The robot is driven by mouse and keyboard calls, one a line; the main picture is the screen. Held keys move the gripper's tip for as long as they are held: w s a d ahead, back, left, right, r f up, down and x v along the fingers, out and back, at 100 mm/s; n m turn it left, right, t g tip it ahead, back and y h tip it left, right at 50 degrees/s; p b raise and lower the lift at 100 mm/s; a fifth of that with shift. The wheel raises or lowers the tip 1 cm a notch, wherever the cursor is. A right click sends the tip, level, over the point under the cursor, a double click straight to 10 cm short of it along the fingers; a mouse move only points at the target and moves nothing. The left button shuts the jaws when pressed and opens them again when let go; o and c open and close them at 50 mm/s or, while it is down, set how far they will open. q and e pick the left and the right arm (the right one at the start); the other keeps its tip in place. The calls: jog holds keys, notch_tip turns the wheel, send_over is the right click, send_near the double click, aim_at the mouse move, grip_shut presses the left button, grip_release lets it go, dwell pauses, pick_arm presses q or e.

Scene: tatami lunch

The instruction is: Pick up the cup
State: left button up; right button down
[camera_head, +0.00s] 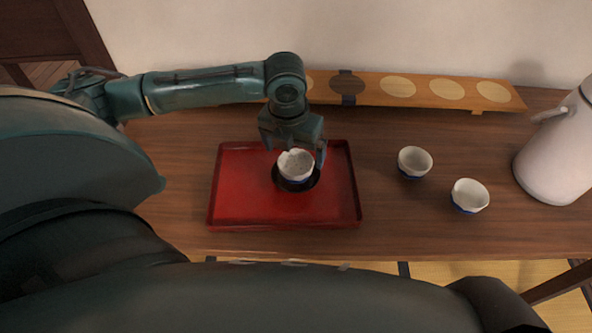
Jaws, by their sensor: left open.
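A white cup (296,166) with a dark blue lower part sits on a dark round saucer (283,187) on a red tray (235,200). My left gripper (296,153) is open at the cup's far side, pointing down from above. One finger shows at the cup's right; the other is hard to make out, and I cannot tell whether the fingers touch the cup. Two more white and blue cups, one nearer the back (414,162) and one nearer the front (469,196), stand on the wooden table to the right of the tray. My right gripper is not in view.
A white kettle (556,155) stands at the table's right end. A long wooden board with pale round spots (398,87) lies along the back by the wall. The wooden table (385,220) is bare between the tray and the two right cups.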

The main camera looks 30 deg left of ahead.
aim_at(296, 162)
pick_arm(q)
jog(key=f, duration=0.3)
jog(key=w+f, duration=0.1)
jog(key=f, duration=0.1)
jog(key=shift+f+b, duration=0.15)
jog(key=shift+b, duration=0.15)
jog(key=shift+a, duration=0.1)
jog(key=c, duration=1.2)
jog(key=shift+c, duration=0.2)
